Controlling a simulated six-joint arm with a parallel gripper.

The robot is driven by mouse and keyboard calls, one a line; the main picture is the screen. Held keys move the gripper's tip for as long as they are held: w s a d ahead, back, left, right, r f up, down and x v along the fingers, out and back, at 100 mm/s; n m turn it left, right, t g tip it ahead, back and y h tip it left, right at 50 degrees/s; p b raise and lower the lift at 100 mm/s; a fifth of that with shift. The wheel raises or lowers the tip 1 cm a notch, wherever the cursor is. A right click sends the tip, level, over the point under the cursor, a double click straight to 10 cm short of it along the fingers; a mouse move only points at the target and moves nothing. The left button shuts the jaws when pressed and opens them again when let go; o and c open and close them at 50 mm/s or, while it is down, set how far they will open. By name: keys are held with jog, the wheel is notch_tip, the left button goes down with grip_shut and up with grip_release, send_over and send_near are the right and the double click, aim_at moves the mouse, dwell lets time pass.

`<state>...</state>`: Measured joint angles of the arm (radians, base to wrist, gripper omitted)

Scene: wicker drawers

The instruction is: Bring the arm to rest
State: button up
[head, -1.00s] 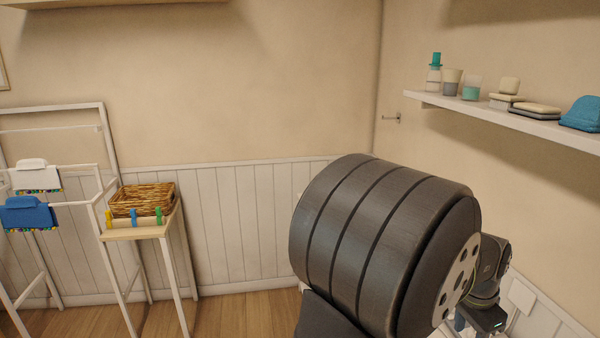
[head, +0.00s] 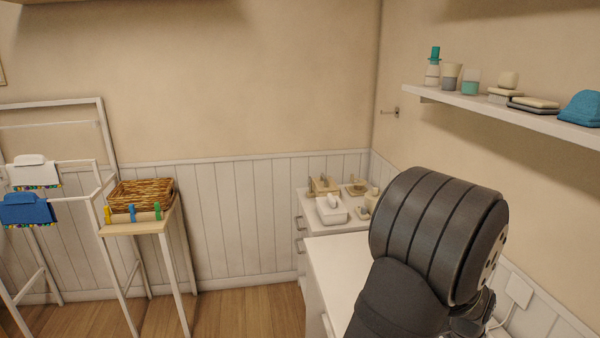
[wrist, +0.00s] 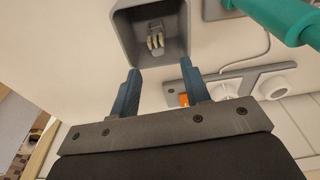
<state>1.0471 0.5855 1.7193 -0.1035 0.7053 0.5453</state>
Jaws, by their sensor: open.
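My gripper (wrist: 160,78) shows in the wrist view with its two blue fingers spread apart. Nothing is between the fingers. A grey open box-like holder (wrist: 118,35) with a small pale item inside lies just beyond the fingertips. In the head view my dark arm fills the lower right, over the white counter (head: 335,262), and my gripper is hidden there.
A wall shelf (head: 480,108) with cups and soap dishes is above right of my arm. A teal cylinder (wrist: 283,18) and a grey tray (wrist: 236,80) show in the wrist view. A wicker basket (head: 140,195) stands on a small table at left.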

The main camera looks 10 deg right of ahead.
jog(key=shift+d, duration=0.15)
jog(key=w+a+r, duration=0.1)
jog(key=w+r, duration=0.2)
jog(key=w+a+r, duration=0.1)
jog(key=w+r, duration=0.3)
jog(key=w+a+r, duration=0.1)
jog(key=w+r, duration=0.3)
jog(key=shift+w+a+r, duration=0.15)
jog(key=shift+w+a, duration=0.1)
jog(key=shift+a, duration=0.1)
notch_tip(320, 180, down, 3)
jog(key=shift+f, duration=0.75)
